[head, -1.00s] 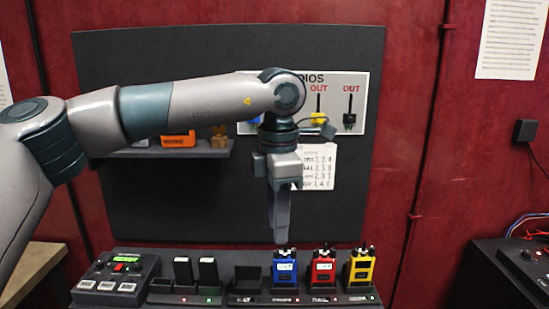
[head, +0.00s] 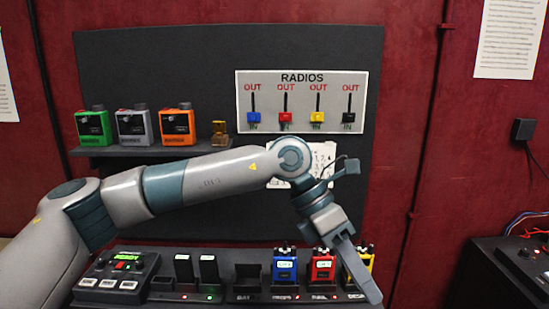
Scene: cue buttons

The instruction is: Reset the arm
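My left arm comes in from the left across the middle of the head view. Its gripper (head: 372,296) points down and right in front of the yellow radio (head: 367,258), hiding part of it. The fingers show edge-on, so I cannot tell whether they are open or shut. I see nothing held in them. My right gripper is out of view. The blue radio (head: 284,268) and red radio (head: 322,266) stand upright in the charger rack (head: 218,296), left of the gripper.
A RADIOS panel (head: 300,78) on the dark board has blue, red, yellow and black sliders, all low near IN. A shelf (head: 150,151) holds green, grey and orange devices. A control box (head: 118,276) with a green display is at lower left. A paper behind my wrist is partly hidden.

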